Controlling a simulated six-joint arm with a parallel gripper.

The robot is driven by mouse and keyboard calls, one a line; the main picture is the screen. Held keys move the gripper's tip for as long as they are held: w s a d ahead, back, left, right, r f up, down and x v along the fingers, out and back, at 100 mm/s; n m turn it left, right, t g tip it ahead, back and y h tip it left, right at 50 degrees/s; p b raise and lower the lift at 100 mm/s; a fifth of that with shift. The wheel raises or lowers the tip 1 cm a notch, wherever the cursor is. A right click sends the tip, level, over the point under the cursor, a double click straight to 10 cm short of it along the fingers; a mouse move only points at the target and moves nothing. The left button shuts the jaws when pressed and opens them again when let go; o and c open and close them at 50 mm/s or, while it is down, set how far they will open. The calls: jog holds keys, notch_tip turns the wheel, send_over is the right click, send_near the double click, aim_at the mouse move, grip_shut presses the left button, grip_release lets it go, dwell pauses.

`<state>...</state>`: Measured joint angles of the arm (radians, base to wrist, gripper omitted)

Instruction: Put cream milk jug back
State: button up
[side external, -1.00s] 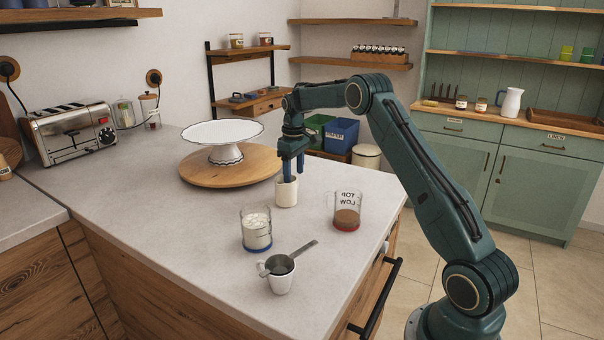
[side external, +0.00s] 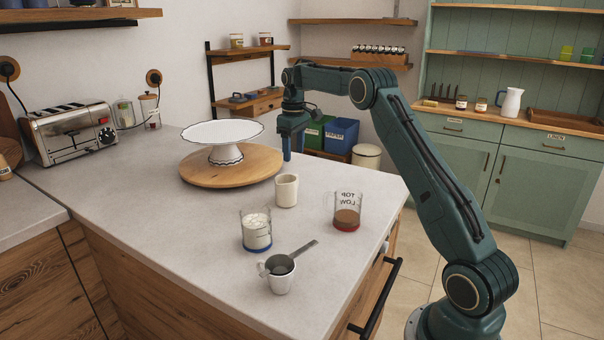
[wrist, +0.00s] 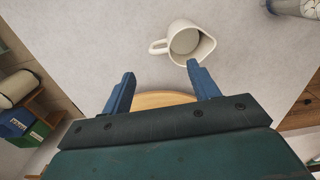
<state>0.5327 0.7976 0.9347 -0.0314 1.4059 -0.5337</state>
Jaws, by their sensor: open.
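The cream milk jug (side external: 287,191) stands upright on the grey counter, just right of the wooden board under the cake stand. My gripper (side external: 293,156) is open and empty. It hangs above and behind the jug, apart from it, near the board's right edge. In the wrist view the jug (wrist: 186,43) lies beyond my fingertips (wrist: 160,72), with its handle toward the left and its open top showing. Its inside looks empty.
A glass with white contents (side external: 256,231), a glass with brown contents (side external: 347,212) and a white cup with a metal scoop (side external: 281,280) stand nearby. The cake stand (side external: 223,136) is left. A white pitcher (side external: 511,103) stands on the green dresser.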

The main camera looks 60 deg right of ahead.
jog(key=shift+a+r, duration=0.4)
jog(key=s+a+r+t, duration=0.1)
jog(key=s+a+r, duration=0.5)
jog(key=a, duration=0.3)
jog(key=s+a+r+t, duration=0.2)
jog(key=s+a+r, duration=0.5)
jog(key=a, duration=0.3)
jog(key=s+a+f+t, duration=0.1)
jog(key=s+a+f, duration=0.1)
jog(key=s, duration=0.5)
jog(key=s+a+f, duration=0.2)
jog(key=s+a, duration=0.3)
jog(key=s, duration=0.2)
jog(key=s+a+f+t, duration=0.1)
jog(key=s+a+f, duration=0.1)
jog(key=s, duration=0.4)
jog(key=shift+s+a+f+t, duration=0.3)
jog(key=shift+s+a+f, duration=0.1)
jog(key=shift+a, duration=0.25)
